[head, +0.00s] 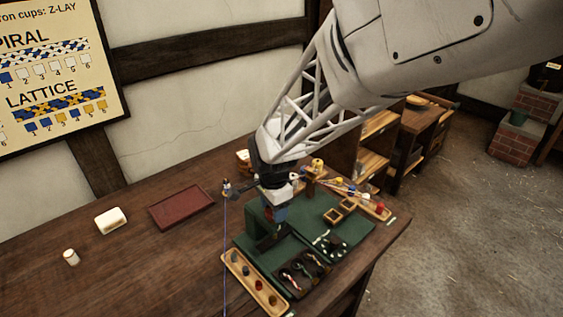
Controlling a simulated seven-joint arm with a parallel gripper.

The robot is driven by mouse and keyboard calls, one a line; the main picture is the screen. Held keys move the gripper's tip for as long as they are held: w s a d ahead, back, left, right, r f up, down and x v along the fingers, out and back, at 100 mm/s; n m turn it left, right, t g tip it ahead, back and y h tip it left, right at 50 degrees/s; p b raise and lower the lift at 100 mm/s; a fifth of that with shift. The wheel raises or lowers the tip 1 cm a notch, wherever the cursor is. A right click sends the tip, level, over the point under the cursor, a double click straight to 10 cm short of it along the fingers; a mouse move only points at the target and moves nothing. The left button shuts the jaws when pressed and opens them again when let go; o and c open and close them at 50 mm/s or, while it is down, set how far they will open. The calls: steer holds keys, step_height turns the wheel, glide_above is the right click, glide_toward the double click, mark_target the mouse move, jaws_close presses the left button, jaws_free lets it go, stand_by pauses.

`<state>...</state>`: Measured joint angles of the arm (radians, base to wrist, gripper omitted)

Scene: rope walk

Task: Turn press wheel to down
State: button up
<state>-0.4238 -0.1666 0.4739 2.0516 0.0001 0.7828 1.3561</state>
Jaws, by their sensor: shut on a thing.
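My gripper (275,208) points down at the green press-like block (252,217) on the workbench. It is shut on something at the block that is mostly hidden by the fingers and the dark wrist. I cannot make out the press wheel or which way it is turned. A small blue and reddish patch shows at the fingertips. A dark flat piece (268,243) lies just below, in front of the block.
A wooden tray with coloured cups (239,268) and a dark tray with several twisted cords (295,263) lie in front. A thin blue cord (225,255) hangs at the left.

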steer(key=shift+r, duration=0.1)
stand_by(0.4)
steer(key=o, duration=0.9)
steer(key=shift+r, duration=0.1)
steer(key=shift+r, duration=3.75)
